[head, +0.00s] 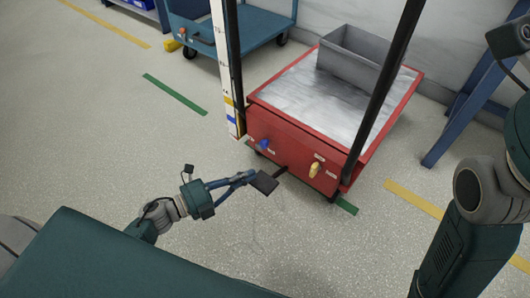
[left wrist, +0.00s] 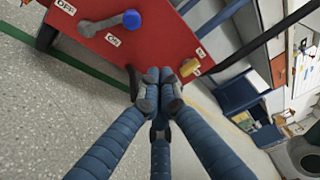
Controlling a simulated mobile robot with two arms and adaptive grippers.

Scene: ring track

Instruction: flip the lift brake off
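The red lift cart (head: 298,150) stands right of centre in the head view. Its front panel carries a lever with a blue knob (head: 264,145). In the left wrist view the blue knob (left wrist: 131,18) is at the upper middle, its grey lever pointing towards the ON label's side (left wrist: 112,39); the OFF label (left wrist: 66,6) is on the other side. A yellow handle (head: 315,169) is further right on the panel. My left gripper (head: 249,177) is in front of the panel, below the blue knob, fingers together and empty.
A dark pedal-like plate (head: 264,183) on a bar sticks out from the cart beside my left fingertips. Black uprights (head: 390,75) rise from the cart. A grey bin (head: 357,57) sits on top. A blue trolley (head: 245,28) stands behind; the floor at left is clear.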

